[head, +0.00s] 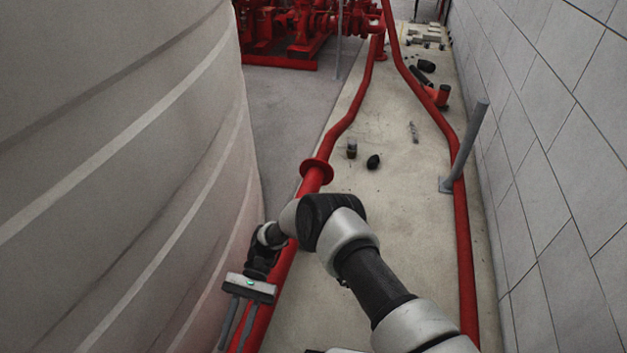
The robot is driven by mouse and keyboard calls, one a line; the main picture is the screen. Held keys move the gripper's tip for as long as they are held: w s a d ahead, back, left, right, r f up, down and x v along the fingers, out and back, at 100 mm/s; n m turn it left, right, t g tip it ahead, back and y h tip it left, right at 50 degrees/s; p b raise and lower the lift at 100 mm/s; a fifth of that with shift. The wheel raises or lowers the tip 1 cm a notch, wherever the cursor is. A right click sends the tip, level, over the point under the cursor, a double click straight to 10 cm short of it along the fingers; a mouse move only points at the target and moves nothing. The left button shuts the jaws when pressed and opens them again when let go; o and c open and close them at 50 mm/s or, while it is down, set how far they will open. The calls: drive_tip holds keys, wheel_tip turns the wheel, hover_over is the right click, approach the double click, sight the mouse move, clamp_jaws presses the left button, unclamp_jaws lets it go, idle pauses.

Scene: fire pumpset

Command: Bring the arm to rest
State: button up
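My arm rises from the bottom of the head view and bends at a dark elbow joint over the red pipe (284,262). The forearm folds back down to the left. My gripper (231,338) hangs at the lower left, between the big ribbed tank (130,170) and the pipe. Its two grey fingers are apart, with nothing seen between them except the pipe behind. The fingertips lie near the bottom edge of the picture. I cannot tell whether the gripper touches the pipe or the tank.
A grey block wall (555,150) bounds the right side. A second red pipe (463,240) and a grey post (470,145) run near it. Small dark parts (373,161) lie on the concrete strip (390,210). Red pumps (305,25) stand at the back.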

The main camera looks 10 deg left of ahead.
drive_tip(key=w+d+r+t, duration=0.3)
drive_tip(key=w+r, duration=0.3)
drive_tip(key=r, duration=0.2)
drive_tip(key=w+d+r+t, duration=0.2)
drive_tip(key=w+r, duration=0.5)
drive_tip(key=r, duration=0.1)
drive_tip(key=w+d+r+t, duration=0.2)
drive_tip(key=d+r+t, duration=0.1)
drive_tip(key=d+r, duration=0.3)
drive_tip(key=w+d+r+t, duration=0.2)
drive_tip(key=d+r, duration=0.3)
drive_tip(key=r, duration=0.3)
drive_tip(key=s+d+r+t, duration=0.2)
drive_tip(key=d+r+t, duration=0.3)
drive_tip(key=d+r, duration=0.6)
drive_tip(key=s+d+r+t+h, duration=0.1)
drive_tip(key=s+d+r+t, duration=0.3)
drive_tip(key=s+d, duration=0.6)
wheel_tip(320, 180, up, 27)
drive_tip(key=d+t+p, duration=0.1)
drive_tip(key=p, duration=2.7)
drive_tip(key=shift+w+d+m, duration=0.4)
drive_tip(key=shift+s+f, duration=0.1)
